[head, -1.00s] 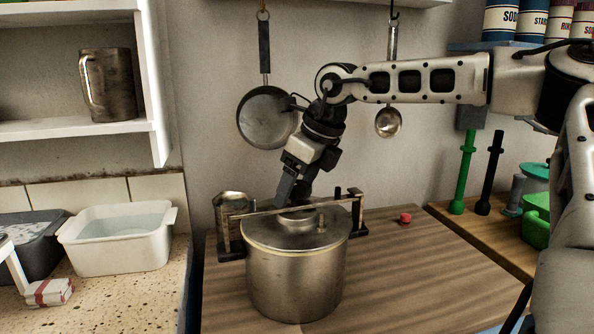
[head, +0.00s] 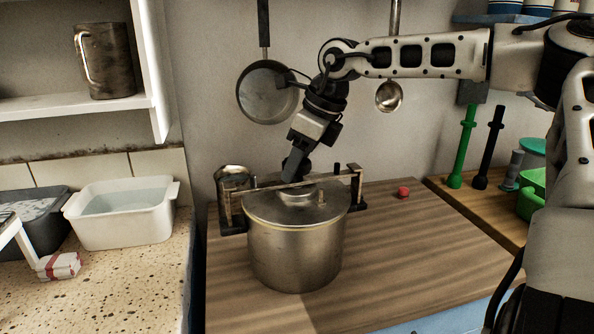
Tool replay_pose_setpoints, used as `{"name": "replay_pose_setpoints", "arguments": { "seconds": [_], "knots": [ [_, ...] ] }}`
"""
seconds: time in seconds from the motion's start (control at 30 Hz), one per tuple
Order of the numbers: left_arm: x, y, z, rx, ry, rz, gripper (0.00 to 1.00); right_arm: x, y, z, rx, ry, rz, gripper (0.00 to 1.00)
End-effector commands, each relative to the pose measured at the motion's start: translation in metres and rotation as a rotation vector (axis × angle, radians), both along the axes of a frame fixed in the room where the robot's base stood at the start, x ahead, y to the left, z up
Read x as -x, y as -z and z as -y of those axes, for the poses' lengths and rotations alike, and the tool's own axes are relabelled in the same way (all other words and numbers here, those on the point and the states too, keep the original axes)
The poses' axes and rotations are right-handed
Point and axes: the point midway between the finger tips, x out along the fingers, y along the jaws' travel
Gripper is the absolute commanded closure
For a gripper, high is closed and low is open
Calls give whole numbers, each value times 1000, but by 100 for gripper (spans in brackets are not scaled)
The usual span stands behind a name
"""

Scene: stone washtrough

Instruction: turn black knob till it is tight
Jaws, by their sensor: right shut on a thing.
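A steel pot (head: 296,255) with a flat lid (head: 265,209) stands on the wooden counter. A clamp bar (head: 330,178) crosses above the lid, held by end posts. My right gripper (head: 294,172) reaches down from the upper right to the middle of the bar. It is shut on the black knob there; the dark fingers hide most of the knob, so its edges cannot be told apart. A short dark peg (head: 337,168) stands farther right, near the bar's end. My left gripper is not in view.
A metal canister (head: 233,178) stands behind the pot's left side. A small red object (head: 403,192) lies to the right. A pan (head: 266,92) and ladle (head: 389,96) hang behind my arm. A white basin (head: 122,212) is at left. The counter's right front is clear.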

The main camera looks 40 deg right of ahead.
Motion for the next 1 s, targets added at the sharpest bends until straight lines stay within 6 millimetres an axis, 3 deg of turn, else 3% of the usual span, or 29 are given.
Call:
{"name": "replay_pose_setpoints", "arguments": {
  "seconds": [1.0],
  "knots": [
    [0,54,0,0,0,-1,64,0,2,0,1,429,1,62]
  ]
}}
